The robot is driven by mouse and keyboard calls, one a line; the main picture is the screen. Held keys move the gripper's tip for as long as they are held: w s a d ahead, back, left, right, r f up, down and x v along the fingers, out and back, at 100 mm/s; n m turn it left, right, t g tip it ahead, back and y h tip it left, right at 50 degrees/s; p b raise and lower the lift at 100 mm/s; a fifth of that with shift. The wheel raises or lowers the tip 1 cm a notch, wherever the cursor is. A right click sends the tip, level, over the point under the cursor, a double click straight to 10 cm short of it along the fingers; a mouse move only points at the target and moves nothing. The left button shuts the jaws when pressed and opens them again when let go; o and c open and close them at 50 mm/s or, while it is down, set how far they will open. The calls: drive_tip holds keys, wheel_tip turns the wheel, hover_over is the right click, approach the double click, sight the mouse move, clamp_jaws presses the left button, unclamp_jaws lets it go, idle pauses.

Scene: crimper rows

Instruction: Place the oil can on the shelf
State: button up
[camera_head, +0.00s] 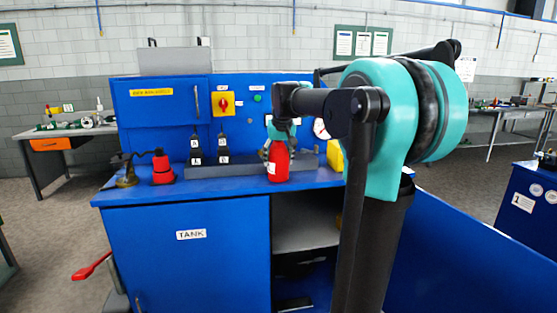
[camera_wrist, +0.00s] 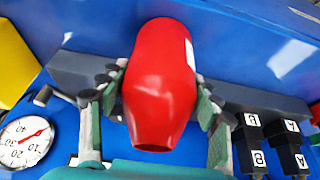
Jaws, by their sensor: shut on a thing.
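My gripper (camera_head: 279,148) is shut on a red can (camera_head: 278,163) with a white label, at the back right of the blue bench top. In the wrist view the red can (camera_wrist: 160,85) sits between both finger pads, its narrow end towards the gripper. Whether it touches the bench or ledge is not clear. Which one is the oil can is not certain. A grey shelf (camera_head: 305,236) shows inside the open compartment below the bench top.
Two black labelled blocks (camera_head: 223,152) stand at the grey ledge (camera_head: 235,168) along the back of the bench. A yellow object (camera_head: 335,155) and a round gauge (camera_wrist: 25,140) are beside the held can. The left front of the bench top (camera_head: 210,189) is clear.

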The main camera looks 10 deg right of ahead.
drive_tip(key=shift+f, duration=0.2)
drive_tip(key=o, duration=1.4)
drive_tip(key=shift+c, duration=0.2)
drive_tip(key=v, duration=1.2)
